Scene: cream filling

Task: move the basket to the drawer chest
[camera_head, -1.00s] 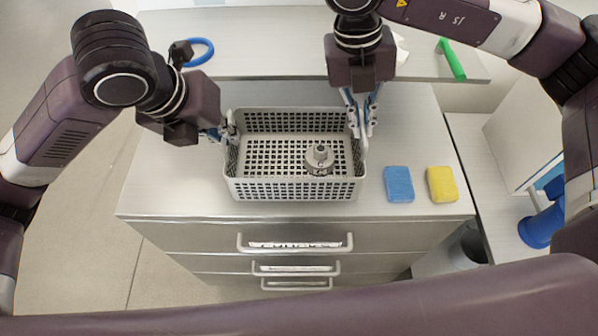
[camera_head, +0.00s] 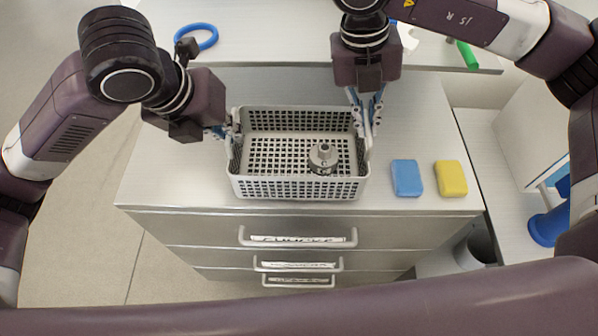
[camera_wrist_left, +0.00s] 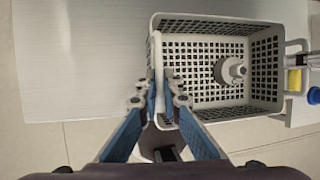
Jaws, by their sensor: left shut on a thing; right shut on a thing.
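The grey perforated basket (camera_head: 298,188) is over the top of the metal drawer chest (camera_head: 170,185), near its front edge. I cannot tell whether it touches the top. A round grey metal part (camera_head: 323,157) sits inside the basket, right of the middle; it also shows in the left wrist view (camera_wrist_left: 229,71). My left gripper (camera_head: 232,131) is shut on the basket's left handle, seen close in the left wrist view (camera_wrist_left: 160,98). My right gripper (camera_head: 368,122) is shut at the basket's right handle, pointing down.
A blue sponge (camera_head: 406,178) and a yellow sponge (camera_head: 451,178) lie on the chest top, right of the basket. A raised shelf (camera_head: 270,40) runs behind, with a blue ring (camera_head: 203,38) and a green-handled tool (camera_head: 467,55). The chest top left of the basket is clear.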

